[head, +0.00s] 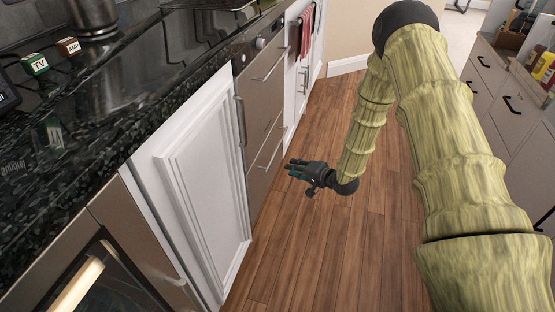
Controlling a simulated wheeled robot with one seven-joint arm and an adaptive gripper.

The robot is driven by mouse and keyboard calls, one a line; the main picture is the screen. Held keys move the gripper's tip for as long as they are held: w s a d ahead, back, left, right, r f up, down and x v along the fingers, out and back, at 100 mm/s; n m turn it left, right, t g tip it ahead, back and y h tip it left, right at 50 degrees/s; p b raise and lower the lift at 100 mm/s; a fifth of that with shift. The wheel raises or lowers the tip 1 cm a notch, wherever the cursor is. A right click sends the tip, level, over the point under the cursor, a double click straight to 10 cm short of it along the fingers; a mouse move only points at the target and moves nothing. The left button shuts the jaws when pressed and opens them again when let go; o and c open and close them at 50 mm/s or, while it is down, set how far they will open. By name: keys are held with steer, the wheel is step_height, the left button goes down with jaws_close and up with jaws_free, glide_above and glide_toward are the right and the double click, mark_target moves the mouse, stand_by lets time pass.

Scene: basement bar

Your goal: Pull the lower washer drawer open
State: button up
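The washer is a steel-fronted unit with two stacked drawer fronts, set under the counter left of centre. Its upper drawer (258,92) has a bar handle (270,66). The lower drawer (262,172) appears flush with the front, and its slanting bar handle (270,146) shows above my gripper. My gripper (291,167) is low over the floor, just right of the lower drawer, with its dark fingers pointing left towards that front. A gap seems to lie between fingers and handle. The fingers are small, and their opening cannot be made out. Nothing is seen held.
A white cabinet door (205,185) with a vertical handle stands nearer, beside an oven (105,280). A dark stone counter (120,110) runs above. Grey drawers (508,100) line the right side. Wooden floor (300,235) lies clear between. A red towel (306,32) hangs farther back.

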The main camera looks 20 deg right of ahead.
steer(key=t+y+b, duration=0.1)
steer(key=y+b, duration=0.1)
steer(key=b, duration=0.3)
glide_toward(278, 146)
steer(key=shift+m, duration=0.5)
steer(key=shift+f+b+x, duration=0.15)
steer(key=shift+b+x, duration=1.25)
steer(key=shift+x, duration=1.15)
steer(key=shift+f+b+x, duration=0.1)
steer(key=shift+b+x, duration=1.25)
steer(key=shift+x, duration=1.25)
jaws_close()
